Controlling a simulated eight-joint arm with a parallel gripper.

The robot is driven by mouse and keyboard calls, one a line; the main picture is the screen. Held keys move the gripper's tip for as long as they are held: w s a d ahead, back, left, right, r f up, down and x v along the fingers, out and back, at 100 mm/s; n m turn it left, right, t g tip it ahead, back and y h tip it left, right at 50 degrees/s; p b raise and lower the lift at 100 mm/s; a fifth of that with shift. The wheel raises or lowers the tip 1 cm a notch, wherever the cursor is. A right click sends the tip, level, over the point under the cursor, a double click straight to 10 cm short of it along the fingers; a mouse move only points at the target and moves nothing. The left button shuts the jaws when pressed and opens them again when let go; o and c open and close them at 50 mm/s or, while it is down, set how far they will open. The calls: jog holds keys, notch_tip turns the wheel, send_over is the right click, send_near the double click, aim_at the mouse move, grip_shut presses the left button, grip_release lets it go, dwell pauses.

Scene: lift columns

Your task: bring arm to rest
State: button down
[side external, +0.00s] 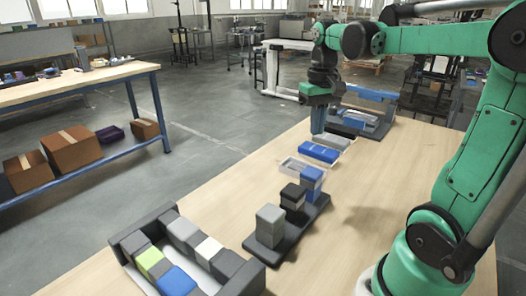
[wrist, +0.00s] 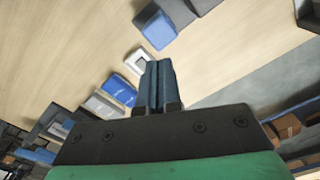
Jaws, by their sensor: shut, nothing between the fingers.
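My gripper (side external: 318,124) hangs pointing down above the far part of the wooden table (side external: 385,190), with its fingers over the row of small trays. In the wrist view its two dark blue fingers (wrist: 158,68) lie side by side, shut, with nothing between them. Grey (side external: 270,226), black (side external: 293,197) and blue (side external: 312,180) block columns stand on a dark base (side external: 285,244), apart from my gripper. The blue column's top also shows in the wrist view (wrist: 158,30).
A dark-walled tray (side external: 155,214) of grey, green, blue and white blocks lies at the front left. A white tray (side external: 294,166), a blue tray (side external: 320,153) and a rack (side external: 372,120) line the far side. The table's right part is clear. A workbench (side external: 70,88) stands at left.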

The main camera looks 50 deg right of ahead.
jog(key=a+f+n+t, duration=0.1)
jog(key=a+n+t, duration=0.1)
jog(key=a, duration=0.3)
jog(key=w+a+f+n+t, duration=0.1)
jog(key=a+t, duration=0.1)
jog(key=a, duration=0.3)
jog(key=a+f+n+t, duration=0.2)
jog(key=a, duration=0.3)
jog(key=shift+w+n+t, duration=0.15)
jog(key=shift+n+t, duration=0.15)
